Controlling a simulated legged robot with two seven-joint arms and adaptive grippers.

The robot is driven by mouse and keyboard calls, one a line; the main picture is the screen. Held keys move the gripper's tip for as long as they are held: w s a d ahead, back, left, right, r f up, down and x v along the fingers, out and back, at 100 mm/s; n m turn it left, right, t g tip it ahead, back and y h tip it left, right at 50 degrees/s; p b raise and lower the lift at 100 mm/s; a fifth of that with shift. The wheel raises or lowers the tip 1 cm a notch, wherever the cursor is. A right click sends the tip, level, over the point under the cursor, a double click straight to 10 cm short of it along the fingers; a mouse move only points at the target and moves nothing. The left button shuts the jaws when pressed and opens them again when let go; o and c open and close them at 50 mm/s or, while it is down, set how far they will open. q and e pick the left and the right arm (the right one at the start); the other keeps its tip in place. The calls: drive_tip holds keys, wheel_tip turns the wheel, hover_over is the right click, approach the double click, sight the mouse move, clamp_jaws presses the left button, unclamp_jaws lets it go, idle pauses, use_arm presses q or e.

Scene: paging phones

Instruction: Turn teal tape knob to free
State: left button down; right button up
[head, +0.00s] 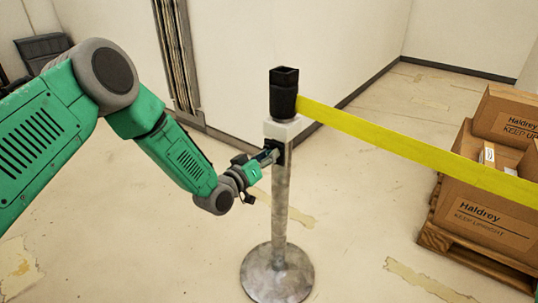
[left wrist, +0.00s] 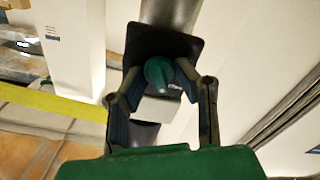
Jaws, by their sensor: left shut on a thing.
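The teal tape knob (left wrist: 158,72) sits on a dark plate (left wrist: 160,45) on the post in the left wrist view. My left gripper (left wrist: 160,78) has one finger on each side of the knob and is shut on it. In the head view my left gripper (head: 268,156) reaches the side of the post head (head: 283,128) from the left, and the knob is hidden there by the gripper. The metal post (head: 281,205) stands upright on a round base (head: 277,273). My right gripper is not in view.
A yellow tape (head: 400,142) stretches from the black post top (head: 284,92) to the right edge. Cardboard boxes (head: 490,215) stand on a wooden pallet (head: 475,262) at the right. A white wall (head: 260,50) is behind. The floor around the post is clear.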

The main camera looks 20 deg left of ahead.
use_arm(q)
drive_tip(key=shift+w+a+r+n, duration=0.1)
drive_tip(key=shift+n, duration=0.85)
drive_tip(key=shift+w+a+n, duration=0.1)
drive_tip(key=shift+n, duration=0.85)
drive_tip(key=shift+s, duration=0.1)
drive_tip(key=c, duration=1.6)
unclamp_jaws()
